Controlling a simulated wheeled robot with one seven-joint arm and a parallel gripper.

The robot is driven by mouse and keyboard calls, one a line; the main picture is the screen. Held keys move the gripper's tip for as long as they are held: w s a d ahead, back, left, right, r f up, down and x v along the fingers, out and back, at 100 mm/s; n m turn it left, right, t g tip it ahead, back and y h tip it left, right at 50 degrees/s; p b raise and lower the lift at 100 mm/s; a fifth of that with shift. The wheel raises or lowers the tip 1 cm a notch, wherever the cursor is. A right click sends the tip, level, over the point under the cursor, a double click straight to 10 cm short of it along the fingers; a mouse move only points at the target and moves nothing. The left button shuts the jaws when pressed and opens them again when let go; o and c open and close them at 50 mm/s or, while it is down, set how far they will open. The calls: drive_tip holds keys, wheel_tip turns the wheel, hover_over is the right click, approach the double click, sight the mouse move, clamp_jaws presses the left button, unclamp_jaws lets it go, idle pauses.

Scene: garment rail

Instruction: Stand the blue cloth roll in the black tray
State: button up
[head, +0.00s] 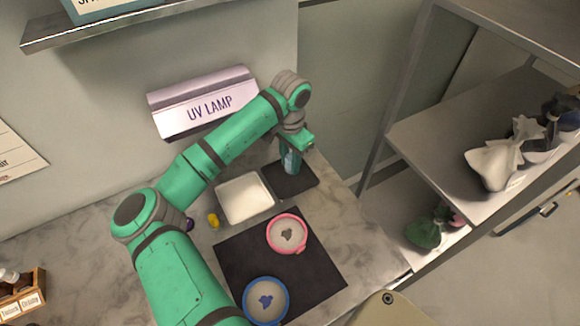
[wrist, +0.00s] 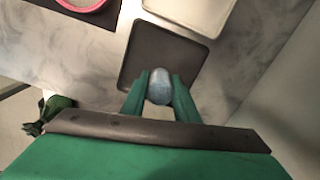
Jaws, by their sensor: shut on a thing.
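The blue cloth roll (head: 291,161) is upright between the fingers of my gripper (head: 293,148) in the head view. In the wrist view its rounded pale blue top (wrist: 160,84) shows between the two green fingers of my gripper (wrist: 160,92), which are shut on it. The black tray (head: 302,184) lies on the counter at the back right, and the roll is over it. The tray also shows in the wrist view (wrist: 160,42) behind the roll. I cannot tell whether the roll's lower end touches the tray floor; no gap is clear.
A white tray (head: 245,198) sits left of the black tray. A dark mat (head: 318,275) in front holds a pink-rimmed dish (head: 287,233) and a blue-rimmed dish (head: 266,301). A UV lamp (head: 205,104) is on the wall behind my arm. A metal shelf (head: 435,150) stands right.

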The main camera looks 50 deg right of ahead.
sight(290, 168)
drive_tip(key=shift+w+a+f, duration=0.1)
drive_tip(key=shift+a+f, duration=0.1)
drive_tip(key=shift+f, duration=1.15)
drive_tip(key=shift+f, duration=0.2)
drive_tip(key=o, duration=1.1)
drive_tip(key=shift+d, duration=0.15)
drive_tip(key=shift+r, duration=0.1)
wheel_tip(290, 168, up, 12)
drive_tip(key=shift+r, duration=0.15)
